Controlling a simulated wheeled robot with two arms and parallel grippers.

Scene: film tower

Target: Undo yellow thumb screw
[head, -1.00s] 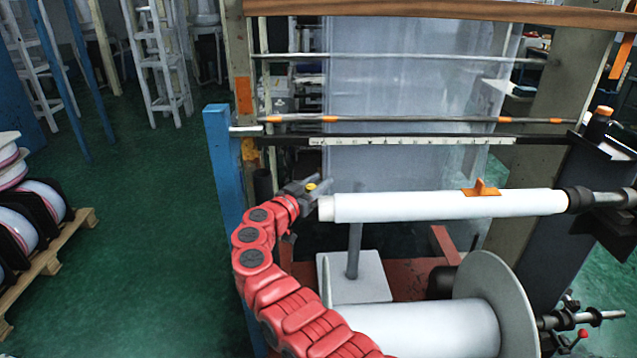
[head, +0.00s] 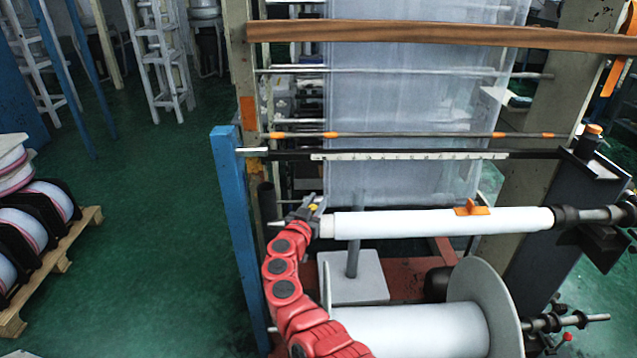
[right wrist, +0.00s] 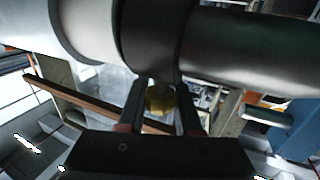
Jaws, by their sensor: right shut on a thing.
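The yellow thumb screw (right wrist: 160,98) sits between the two dark fingers of my right gripper (right wrist: 161,106) in the right wrist view. The gripper is shut on it, just under a dark collar (right wrist: 150,38) on the shaft. In the head view the yellow screw (head: 313,207) is a tiny spot at my right gripper (head: 312,204), by the left end of the white roll (head: 430,223). Fine contact there is too small to tell in the head view. My left gripper is not in view.
A blue post (head: 236,230) stands close to the left of my red arm. A lower film roll (head: 420,330) with a large disc flange lies below. Open green floor (head: 150,240) lies to the left.

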